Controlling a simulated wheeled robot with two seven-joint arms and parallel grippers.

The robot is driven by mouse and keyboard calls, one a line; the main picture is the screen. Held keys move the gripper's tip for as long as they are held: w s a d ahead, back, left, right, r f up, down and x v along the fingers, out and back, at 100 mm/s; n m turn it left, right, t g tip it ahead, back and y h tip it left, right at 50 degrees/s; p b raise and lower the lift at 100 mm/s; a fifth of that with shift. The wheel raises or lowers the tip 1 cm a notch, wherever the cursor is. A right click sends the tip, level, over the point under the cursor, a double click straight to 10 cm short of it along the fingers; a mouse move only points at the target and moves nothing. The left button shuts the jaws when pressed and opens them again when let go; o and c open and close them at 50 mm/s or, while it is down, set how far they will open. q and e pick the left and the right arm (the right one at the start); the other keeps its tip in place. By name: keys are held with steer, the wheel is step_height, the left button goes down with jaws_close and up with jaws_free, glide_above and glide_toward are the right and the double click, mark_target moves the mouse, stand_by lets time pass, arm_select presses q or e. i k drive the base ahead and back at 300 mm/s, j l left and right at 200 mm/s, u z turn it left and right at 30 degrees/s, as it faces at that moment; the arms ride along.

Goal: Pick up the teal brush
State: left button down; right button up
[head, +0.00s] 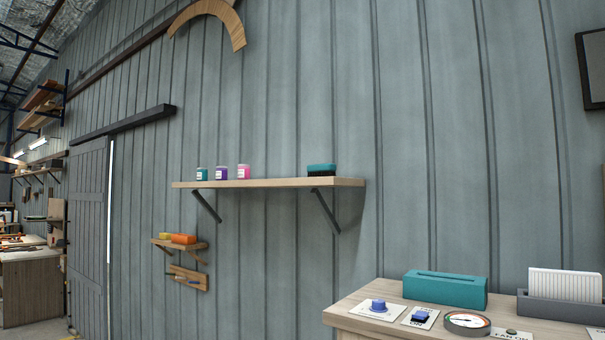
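The teal brush (321,169) has a teal top and dark bristles facing down. It lies near the right end of a wooden wall shelf (270,183) in the head view. Neither of my grippers shows in this view, so their distance from the brush cannot be told.
Three small jars, teal (202,174), purple (221,173) and pink (243,172), stand left on the shelf. Below right, a bench (350,303) holds a teal box (445,289), a gauge (467,322), buttons and a grey card tray (560,308). A smaller shelf (180,244) hangs lower left.

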mark_target(324, 169)
steer(key=z, duration=1.55)
steer(key=u, duration=1.55)
steer(key=i+j+u, duration=0.3)
steer(key=i, duration=0.4)
steer(key=i+u, duration=0.25)
steer(key=i, duration=0.45)
